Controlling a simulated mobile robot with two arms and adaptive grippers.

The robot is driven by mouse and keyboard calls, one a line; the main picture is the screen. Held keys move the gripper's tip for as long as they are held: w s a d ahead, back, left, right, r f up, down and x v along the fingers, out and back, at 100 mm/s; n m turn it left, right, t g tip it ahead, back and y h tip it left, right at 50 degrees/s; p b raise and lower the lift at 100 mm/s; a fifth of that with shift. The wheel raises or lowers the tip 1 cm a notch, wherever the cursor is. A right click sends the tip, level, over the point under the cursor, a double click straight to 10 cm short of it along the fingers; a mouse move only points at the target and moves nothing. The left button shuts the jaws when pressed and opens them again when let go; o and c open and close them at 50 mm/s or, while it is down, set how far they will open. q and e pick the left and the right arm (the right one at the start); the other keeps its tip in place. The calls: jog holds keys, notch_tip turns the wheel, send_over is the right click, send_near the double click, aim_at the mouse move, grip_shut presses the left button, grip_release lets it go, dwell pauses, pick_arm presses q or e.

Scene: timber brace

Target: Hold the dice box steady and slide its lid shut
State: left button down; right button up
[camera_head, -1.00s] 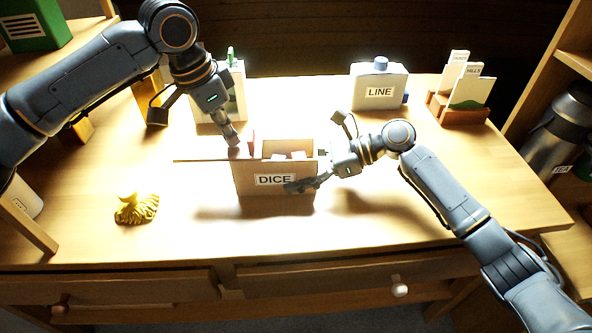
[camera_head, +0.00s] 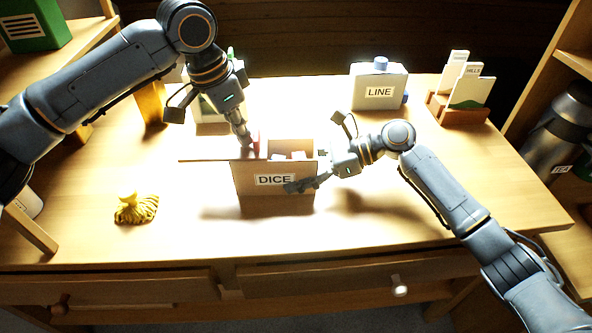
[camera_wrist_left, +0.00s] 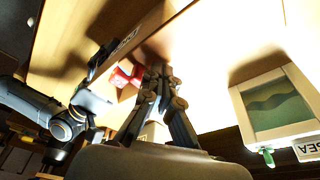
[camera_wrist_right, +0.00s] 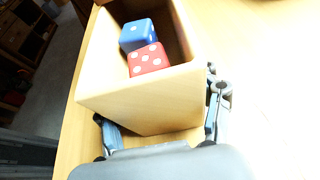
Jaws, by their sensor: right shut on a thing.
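The dice box (camera_head: 274,197), a wooden box with a DICE label, stands upright mid-desk, its top partly open. Its thin lid (camera_head: 205,159) juts out to the left at rim height. My left gripper (camera_head: 245,138) is just left of this piece, fingers together and empty; contact is unclear. My right gripper (camera_head: 308,185) is shut on the box's right end, one finger on each side (camera_wrist_right: 160,120). A blue die (camera_wrist_right: 136,35) and a red die (camera_wrist_right: 148,60) lie inside.
The desk in front of the box is clear.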

pick_arm(q)
jog(key=shift+d, duration=1.3)
jog(key=shift+s+d, duration=0.1)
jog(key=shift+d, duration=1.15)
jog(key=shift+s+d, duration=0.1)
jog(key=shift+d, duration=2.15)
jog(key=shift+a, duration=0.1)
